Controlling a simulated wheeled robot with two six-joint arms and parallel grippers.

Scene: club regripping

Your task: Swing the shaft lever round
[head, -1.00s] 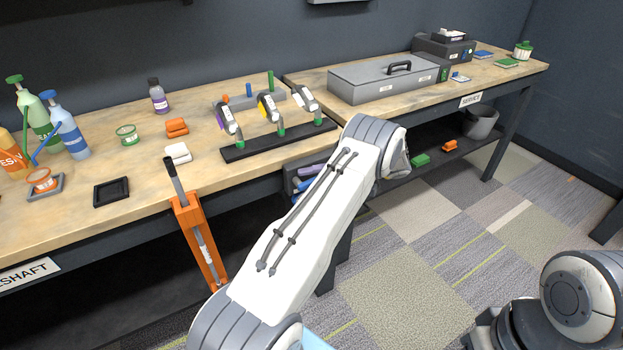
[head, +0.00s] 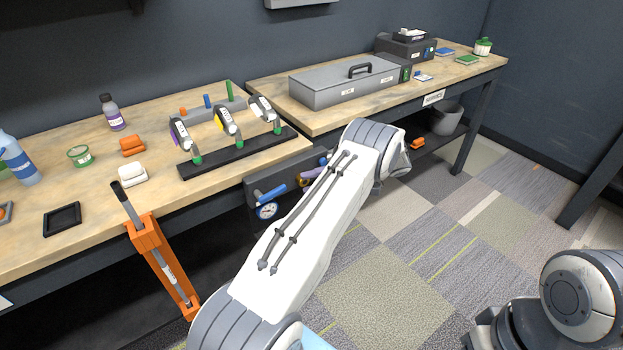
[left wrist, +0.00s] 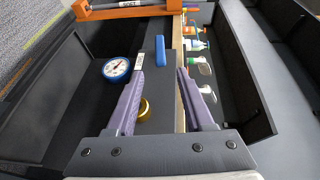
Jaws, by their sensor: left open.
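A dark panel (head: 256,218) under the front edge of the workbench carries a blue lever (head: 268,194) and a round blue-rimmed gauge (head: 267,211). In the left wrist view the blue lever (left wrist: 160,50) stands just beyond and between my open fingertips, apart from them. The gauge (left wrist: 116,68) is left of the fingers and a gold knob (left wrist: 143,108) shows between them. My left gripper (left wrist: 159,74) has purple-grey fingers and is empty. In the head view it (head: 306,181) is mostly hidden behind my left arm. My right gripper is out of view.
An orange stand (head: 160,262) with a grey shaft is left of the panel. A grey case (head: 345,82) is farther right.

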